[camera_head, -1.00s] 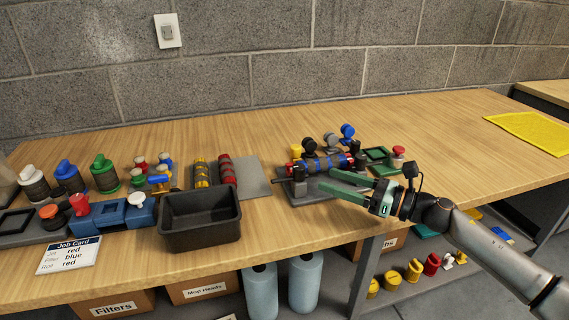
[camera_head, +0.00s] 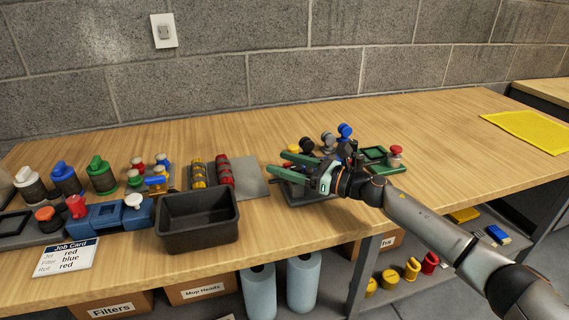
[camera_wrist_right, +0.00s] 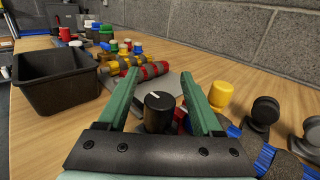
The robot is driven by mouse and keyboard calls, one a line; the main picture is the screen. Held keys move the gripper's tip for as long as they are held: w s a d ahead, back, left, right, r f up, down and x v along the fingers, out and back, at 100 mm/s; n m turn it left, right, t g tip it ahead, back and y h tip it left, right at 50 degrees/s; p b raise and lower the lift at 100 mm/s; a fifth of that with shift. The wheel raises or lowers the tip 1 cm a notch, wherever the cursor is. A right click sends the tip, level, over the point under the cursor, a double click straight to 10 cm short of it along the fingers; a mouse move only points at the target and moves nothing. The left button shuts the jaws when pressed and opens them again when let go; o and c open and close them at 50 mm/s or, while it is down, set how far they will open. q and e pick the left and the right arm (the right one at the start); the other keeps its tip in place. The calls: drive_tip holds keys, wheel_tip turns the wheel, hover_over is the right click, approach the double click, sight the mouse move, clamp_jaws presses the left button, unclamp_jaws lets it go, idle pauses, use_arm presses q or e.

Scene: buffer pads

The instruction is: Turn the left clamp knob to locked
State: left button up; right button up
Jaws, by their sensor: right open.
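In the right wrist view a black round knob (camera_wrist_right: 159,112) with a short white mark on top stands between the fingers of my right gripper (camera_wrist_right: 161,82). The mark points away from the palm. The fingers are open, one on each side of the knob, with a visible gap; contact is not clear. In the head view my right gripper (camera_head: 278,162) reaches left over the clamp fixture (camera_head: 302,196) and hides this knob and much of the fixture. My left gripper is not in view.
A yellow knob (camera_wrist_right: 220,95) and black knobs (camera_wrist_right: 264,112) stand right of the right finger. A blue knob (camera_head: 345,131) and a green tray (camera_head: 375,154) lie behind my arm. A black bin (camera_head: 198,220) and red roller (camera_head: 225,171) are to the left.

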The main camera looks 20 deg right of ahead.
drive_tip(key=shift+w+a, duration=0.1)
drive_tip(key=shift+c, duration=0.4)
clamp_jaws()
